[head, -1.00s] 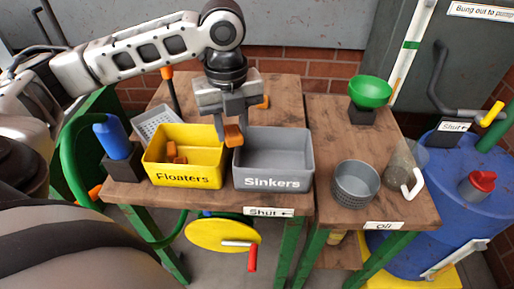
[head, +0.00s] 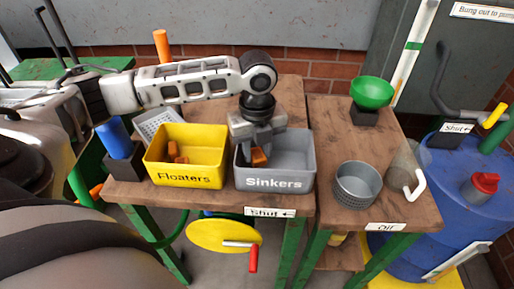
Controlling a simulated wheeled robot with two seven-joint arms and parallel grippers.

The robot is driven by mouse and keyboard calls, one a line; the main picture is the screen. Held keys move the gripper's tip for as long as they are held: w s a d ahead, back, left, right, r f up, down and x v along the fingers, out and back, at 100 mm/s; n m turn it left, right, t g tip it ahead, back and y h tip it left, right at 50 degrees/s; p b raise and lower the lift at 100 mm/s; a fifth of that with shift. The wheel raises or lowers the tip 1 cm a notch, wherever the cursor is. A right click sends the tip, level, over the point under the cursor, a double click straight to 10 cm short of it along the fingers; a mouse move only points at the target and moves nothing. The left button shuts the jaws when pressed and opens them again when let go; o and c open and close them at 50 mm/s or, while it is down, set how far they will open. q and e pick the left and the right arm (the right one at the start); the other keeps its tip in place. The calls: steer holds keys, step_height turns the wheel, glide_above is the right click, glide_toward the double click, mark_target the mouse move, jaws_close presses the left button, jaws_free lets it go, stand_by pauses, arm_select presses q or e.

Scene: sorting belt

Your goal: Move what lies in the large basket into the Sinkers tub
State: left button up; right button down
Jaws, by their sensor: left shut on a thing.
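My left gripper (head: 257,152) points down inside the left part of the grey Sinkers tub (head: 276,182). It is shut on an orange-brown block (head: 259,157), which sits at or below the tub's rim. I cannot tell whether the block touches the tub floor. The yellow Floaters tub (head: 184,180) stands to the left and holds a few similar orange-brown pieces (head: 175,157). A grey round basket (head: 357,185) stands on the right table and looks empty. A pale perforated basket (head: 155,122) is partly hidden behind the Floaters tub. I cannot tell which basket is the large one. My right gripper is out of view.
A blue cylinder on a dark block (head: 118,145) stands at the left table edge. A green funnel (head: 372,91), a clear jug (head: 405,170) with a white handle and a blue drum (head: 440,220) are to the right. The wood behind the Sinkers tub is clear.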

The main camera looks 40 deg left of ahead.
mark_target(257, 154)
arm_select(q)
steer(key=shift+f, duration=0.55)
steer(key=o, duration=0.7)
steer(key=shift+r, duration=0.2)
step_height(257, 154, up, 13)
steer(key=shift+f+p, duration=0.1)
steer(key=shift+p, duration=0.2)
